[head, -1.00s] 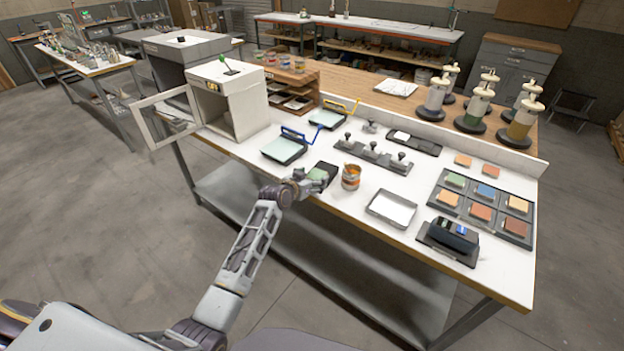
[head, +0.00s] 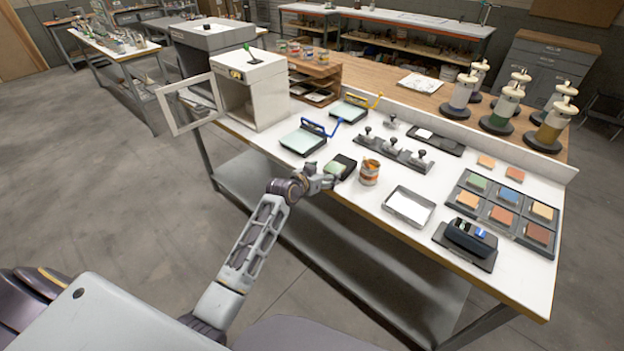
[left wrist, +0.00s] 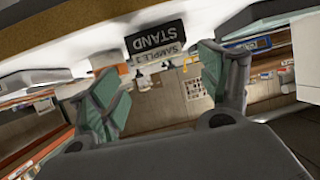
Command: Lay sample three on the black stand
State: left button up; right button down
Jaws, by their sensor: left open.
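The black stand (head: 350,160) is at the table's front edge, left of the paint can. My left gripper (head: 327,180) is just in front of the stand. In the left wrist view its two fingers (left wrist: 163,66) are spread, with nothing held between them. My right gripper is in neither view.
An open paint can (head: 369,173) stands close right of the stand. A grey tray (head: 409,207), a dark device (head: 470,240) and a rack of coloured samples (head: 502,212) are further right. A blue-handled flat device (head: 304,138) is behind left, near an open-doored white booth (head: 252,88).

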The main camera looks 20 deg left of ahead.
pick_arm(q)
jog(key=v, duration=0.7)
jog(key=shift+s, duration=0.35)
jog(key=shift+a+r, duration=0.1)
dwell(0.6)
jog(key=s+a+f+n+g+y, duration=0.1)
jog(key=s+f+g, duration=0.1)
jog(key=f, duration=1)
jog(key=s+f+g, duration=0.1)
jog(key=s+f, duration=0.1)
jog(key=f, duration=0.9)
jog(key=s+f+g+y, duration=0.1)
jog(key=s+f+g, duration=0.1)
jog(key=s+f, duration=0.6)
jog(key=s+f+g, duration=0.1)
jog(key=s+f, duration=0.3)
jog(key=f, duration=0.7)
jog(key=s+f+g, duration=0.2)
jog(key=s+f, duration=0.5)
jog(key=s, duration=0.6)
jog(key=s+a+f+g, duration=0.1)
jog(key=s+f+g, duration=0.1)
jog(key=s+f, duration=0.5)
jog(key=s+f+g+y, duration=0.1)
jog(key=s+f, duration=0.6)
jog(key=s, duration=1.2)
jog(key=shift+s+a+m+g, duration=0.2)
jog(key=shift+s+m+g, duration=0.1)
jog(key=shift+g, duration=0.2)
